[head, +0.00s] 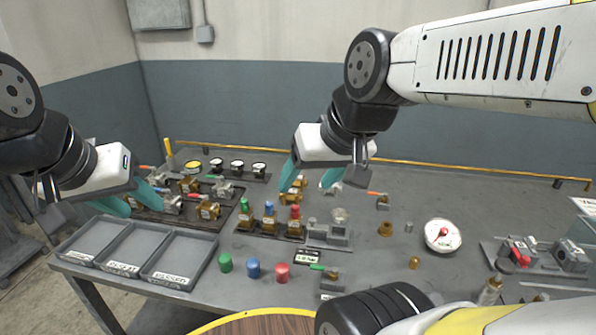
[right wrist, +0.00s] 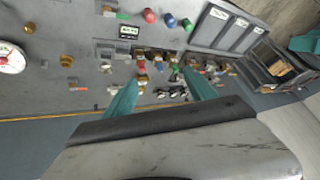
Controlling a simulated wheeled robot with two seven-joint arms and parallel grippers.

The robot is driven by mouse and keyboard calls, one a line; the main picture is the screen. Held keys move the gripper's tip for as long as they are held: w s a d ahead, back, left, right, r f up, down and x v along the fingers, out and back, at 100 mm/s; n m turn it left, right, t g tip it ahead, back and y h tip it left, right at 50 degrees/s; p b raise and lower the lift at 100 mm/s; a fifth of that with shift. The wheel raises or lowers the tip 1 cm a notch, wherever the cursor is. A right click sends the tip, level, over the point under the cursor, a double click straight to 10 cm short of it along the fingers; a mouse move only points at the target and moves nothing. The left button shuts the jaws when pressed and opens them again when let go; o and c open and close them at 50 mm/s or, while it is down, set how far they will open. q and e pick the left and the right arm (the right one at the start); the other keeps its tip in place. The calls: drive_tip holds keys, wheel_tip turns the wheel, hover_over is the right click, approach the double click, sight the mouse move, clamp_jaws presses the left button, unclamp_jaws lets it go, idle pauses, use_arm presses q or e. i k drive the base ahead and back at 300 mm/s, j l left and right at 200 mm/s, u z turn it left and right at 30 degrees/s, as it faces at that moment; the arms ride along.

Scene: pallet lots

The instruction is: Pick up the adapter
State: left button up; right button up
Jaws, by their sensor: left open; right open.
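Small brass fittings stand on the grey table, one (head: 385,229) right of centre and another (head: 414,262) nearer the front. Either may be the adapter; I cannot tell which piece it is. They also show at the left of the right wrist view, one brass piece (right wrist: 67,60) and another (right wrist: 29,27). My right gripper (head: 308,186) is open and empty above the back of the fixture row; its teal fingers also show in the right wrist view (right wrist: 161,77). My left gripper (head: 132,203) is open over the left board of valves, with no object seen between its fingers.
A three-compartment grey tray (head: 104,262) sits at the front left. Green (head: 225,262), blue (head: 254,268) and red (head: 282,272) caps stand beside it. A round white gauge (head: 442,235) lies at the right. A yellow rail (head: 420,166) runs along the back edge.

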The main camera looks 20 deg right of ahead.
sight(561, 253)
drive_tip(key=z, duration=2.55)
drive_tip(key=i+l+u, duration=0.1)
drive_tip(key=u, duration=0.25)
drive_tip(key=l+u, duration=0.1)
drive_tip(key=u, duration=0.3)
drive_tip(key=l+u, duration=0.15)
drive_tip(key=u, duration=0.2)
drive_tip(key=i+l+u, duration=0.25)
drive_tip(key=l, duration=0.75)
drive_tip(key=l+u, duration=0.3)
drive_tip(key=l, duration=0.65)
drive_tip(key=k, duration=0.05)
